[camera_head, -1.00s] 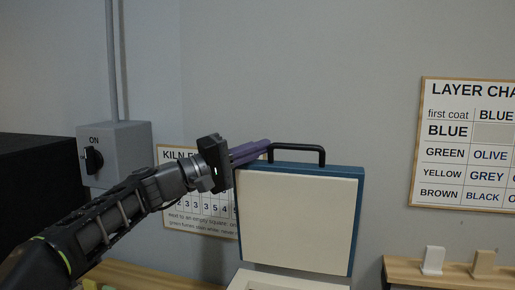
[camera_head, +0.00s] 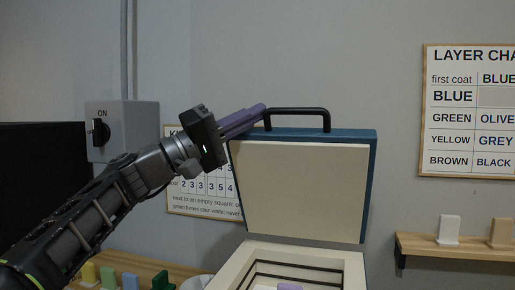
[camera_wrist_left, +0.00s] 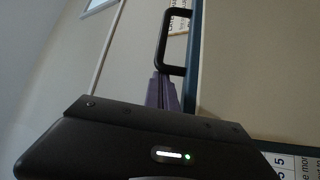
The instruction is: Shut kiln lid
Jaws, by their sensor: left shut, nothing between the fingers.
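The kiln lid (camera_head: 300,190) stands raised and open, its cream inner face toward me and its blue shell at the top and right edge. A black bar handle (camera_head: 297,110) is on the lid's top edge. The kiln body (camera_head: 232,272) is below, its cream rim around a dark-lined chamber with a pale purple piece inside. My left gripper (camera_head: 262,112) is shut and empty, its purple fingers at the lid's top left corner, by the left end of the handle. In the left wrist view the fingertips (camera_wrist_left: 160,85) are close beside the handle (camera_wrist_left: 163,45); contact is unclear. My right gripper is out of view.
A grey switch box (camera_head: 122,130) marked ON is on the wall at left. Coloured tiles (camera_head: 130,280) stand on a wooden bench at lower left. A wooden shelf (camera_head: 460,248) with pale tiles is at right. A layer chart (camera_head: 470,110) hangs above it.

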